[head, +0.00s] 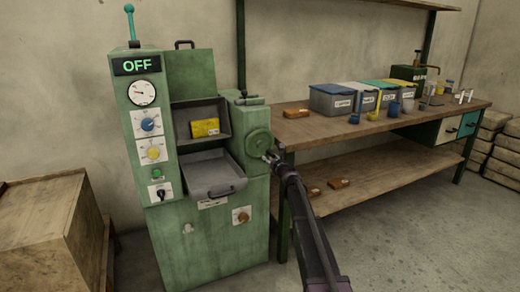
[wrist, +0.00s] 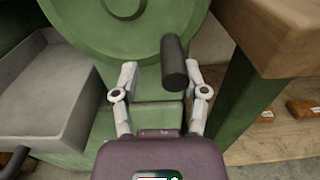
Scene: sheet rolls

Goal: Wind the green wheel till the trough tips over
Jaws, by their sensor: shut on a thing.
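The green wheel (head: 258,141) is on the right side of the green machine (head: 205,235). It also shows large in the wrist view (wrist: 112,28), with a dark crank handle (wrist: 174,62) sticking out at its lower right. My gripper (head: 270,156) is at the wheel's lower right edge. In the wrist view my gripper (wrist: 160,70) has its fingers on either side of the handle, shut on it. A grey trough (head: 192,110) holding a yellow block (head: 205,127) sits upright in the machine's front. Below it is a sloping grey tray (head: 212,180) with a dark handle.
A wooden workbench (head: 300,132) with bins stands close to the right of the wheel; its edge is near my gripper. A wooden crate (head: 50,230) stands at the left. A display (head: 137,65) reads OFF. Bare floor lies at the front right.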

